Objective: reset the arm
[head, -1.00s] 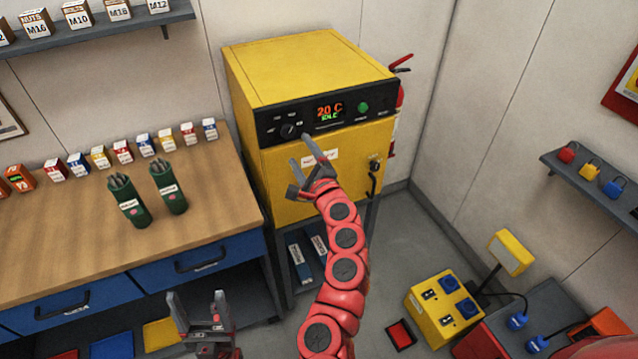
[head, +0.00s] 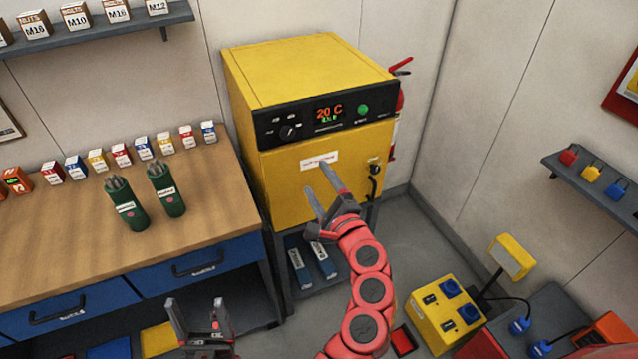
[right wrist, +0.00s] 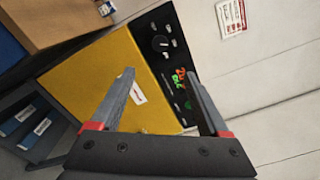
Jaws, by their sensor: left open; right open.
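My right gripper (head: 322,198) is open and empty in front of the yellow oven's door, below the control panel. In the right wrist view its two fingers (right wrist: 163,95) stand apart with nothing between them, the oven behind. My left gripper (head: 197,318) is open and empty, low in the head view in front of the blue-drawer workbench. The yellow oven (head: 305,65) has a black panel (head: 325,119) with a knob, a green button and a display reading 20 C. Its door (right wrist: 140,85) looks closed.
Two green electrode canisters (head: 127,207) and a row of small boxes (head: 98,160) stand on the workbench (head: 60,235). A yellow socket box (head: 444,312) is on the right. A shelf with padlocks (head: 600,188) is on the right wall. Grey floor (head: 410,225) shows between oven and socket box.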

